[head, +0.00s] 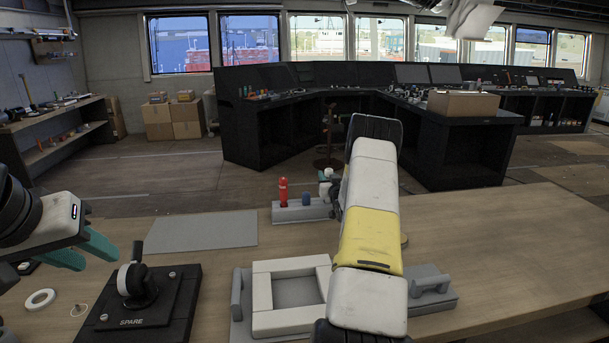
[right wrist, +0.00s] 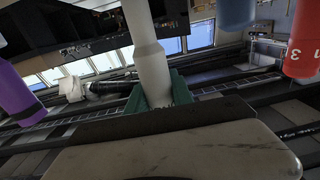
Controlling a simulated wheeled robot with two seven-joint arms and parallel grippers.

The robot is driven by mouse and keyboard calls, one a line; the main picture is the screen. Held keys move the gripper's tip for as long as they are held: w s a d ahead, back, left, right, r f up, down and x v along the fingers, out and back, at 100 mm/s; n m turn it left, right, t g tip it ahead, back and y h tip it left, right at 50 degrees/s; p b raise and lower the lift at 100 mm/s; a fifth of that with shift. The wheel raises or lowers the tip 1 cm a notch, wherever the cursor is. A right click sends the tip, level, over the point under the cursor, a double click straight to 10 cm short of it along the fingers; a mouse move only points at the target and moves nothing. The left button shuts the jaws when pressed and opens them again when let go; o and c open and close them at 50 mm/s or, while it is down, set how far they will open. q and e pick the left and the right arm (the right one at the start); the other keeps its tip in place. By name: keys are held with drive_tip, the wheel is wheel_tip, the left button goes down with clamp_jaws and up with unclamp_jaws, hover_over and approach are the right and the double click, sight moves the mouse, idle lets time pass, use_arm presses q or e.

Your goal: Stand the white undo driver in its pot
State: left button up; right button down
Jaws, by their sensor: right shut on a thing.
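In the right wrist view the white driver (right wrist: 149,55) stands between the teal fingers of my right gripper (right wrist: 157,92), which is shut on it. In the head view my right forearm hides most of that gripper; a small white piece (head: 327,173) shows beside the arm, perhaps the driver's top. A grey rack (head: 294,214) on the table holds a red driver (head: 283,190) and a blue one (head: 305,199). I cannot make out the white driver's pot or whether the driver touches it. My left gripper (head: 86,251) is open and empty at the left.
A purple handle (right wrist: 17,92) shows in the right wrist view. The table's right side (head: 510,235) is clear.

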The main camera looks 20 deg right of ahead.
drive_tip(key=shift+f, duration=0.95)
drive_tip(key=c, duration=1)
unclamp_jaws()
drive_tip(key=shift+c, duration=0.2)
drive_tip(key=shift+f, duration=0.1)
drive_tip(key=s+a, duration=0.1)
drive_tip(key=s, duration=0.6)
drive_tip(key=shift+s+a, duration=0.25)
drive_tip(key=shift+s, duration=0.1)
